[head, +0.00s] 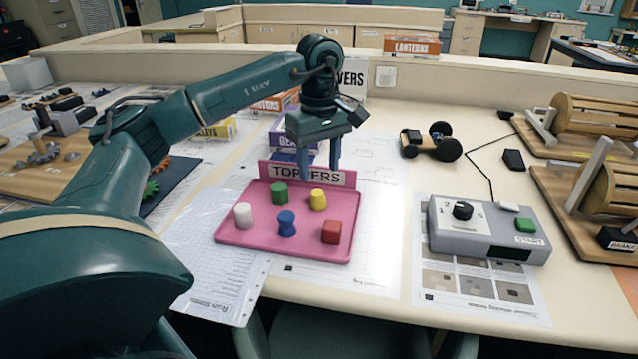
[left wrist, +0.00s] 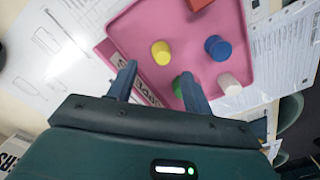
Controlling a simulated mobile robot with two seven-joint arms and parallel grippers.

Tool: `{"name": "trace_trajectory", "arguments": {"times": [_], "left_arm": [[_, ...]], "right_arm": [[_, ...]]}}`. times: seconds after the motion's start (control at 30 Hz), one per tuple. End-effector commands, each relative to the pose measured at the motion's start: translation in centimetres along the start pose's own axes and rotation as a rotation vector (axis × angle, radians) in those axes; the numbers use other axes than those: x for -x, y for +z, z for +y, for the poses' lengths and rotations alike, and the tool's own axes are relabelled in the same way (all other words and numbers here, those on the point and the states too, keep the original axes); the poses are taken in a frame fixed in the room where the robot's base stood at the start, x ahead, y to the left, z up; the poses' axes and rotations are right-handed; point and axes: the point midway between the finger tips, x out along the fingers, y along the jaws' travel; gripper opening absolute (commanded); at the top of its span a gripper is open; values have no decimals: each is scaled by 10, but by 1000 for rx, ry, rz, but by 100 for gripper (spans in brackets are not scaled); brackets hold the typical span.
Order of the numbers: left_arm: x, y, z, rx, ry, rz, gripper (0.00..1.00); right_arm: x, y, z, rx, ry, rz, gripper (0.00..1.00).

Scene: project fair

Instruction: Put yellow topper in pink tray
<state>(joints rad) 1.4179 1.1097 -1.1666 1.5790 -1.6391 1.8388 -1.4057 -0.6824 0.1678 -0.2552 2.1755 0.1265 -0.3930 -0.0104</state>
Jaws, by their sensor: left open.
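The yellow topper (head: 318,200) stands in the back right part of the pink tray (head: 262,239), behind the red topper (head: 331,231). It also shows in the left wrist view (left wrist: 161,53), beyond my fingertips. Green (head: 279,194), white (head: 243,215) and blue (head: 286,224) toppers stand in the same tray, apart from it. My left gripper (head: 320,168) is open and empty, pointing down above the tray's back edge near the TOPPERS sign (head: 308,174). In the left wrist view its fingers (left wrist: 158,80) are spread and touch no topper. My right gripper is not in view.
A grey control box (head: 486,230) with a dial and green button stands right of the tray. A small wheeled car (head: 430,142) sits behind it. Wooden roller rigs (head: 600,120) fill the right side. Labelled boxes stand behind my left gripper. Paper sheets lie around the tray.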

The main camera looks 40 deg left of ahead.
Motion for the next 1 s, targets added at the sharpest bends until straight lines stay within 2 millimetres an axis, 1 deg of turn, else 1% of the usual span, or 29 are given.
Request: {"name": "trace_trajectory", "arguments": {"times": [0.03,0.1,0.2,0.3,0.43,1.0], "left_arm": [[12,0,1,0,5,0,50],[24,0,1,-1,4,1,50],[37,0,1,0,2,0,50],[46,0,0,0,1,0,50],[49,0,0,-1,0,0,50],[49,0,0,0,-1,0,50]], "right_arm": [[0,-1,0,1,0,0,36],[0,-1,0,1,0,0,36],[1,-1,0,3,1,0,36],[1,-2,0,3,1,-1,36],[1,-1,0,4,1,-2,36],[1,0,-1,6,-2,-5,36]]}}
